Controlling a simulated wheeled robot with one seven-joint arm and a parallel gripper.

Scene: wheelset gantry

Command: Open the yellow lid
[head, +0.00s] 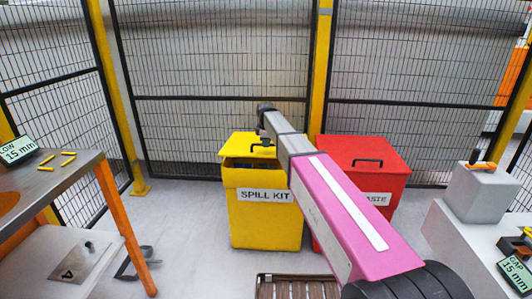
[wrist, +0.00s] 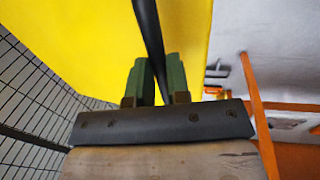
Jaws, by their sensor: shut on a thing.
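The yellow lid (head: 238,144) tops the yellow bin (head: 265,222) marked SPILL KIT in the head view. A dark gap shows under the lid's front edge, so it looks partly raised. In the wrist view the lid (wrist: 85,40) fills much of the picture, with its dark handle bar (wrist: 148,28) running up from between the fingers. My gripper (wrist: 156,75) is shut on this handle, one green finger on each side. In the head view my arm reaches over the bin and partly hides the lid and handle.
A red bin (head: 385,182) with a closed lid stands close on the right, partly behind my arm. Mesh fencing (head: 215,65) closes off the back. A workbench (head: 60,180) is at left and a grey block (head: 478,193) at right.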

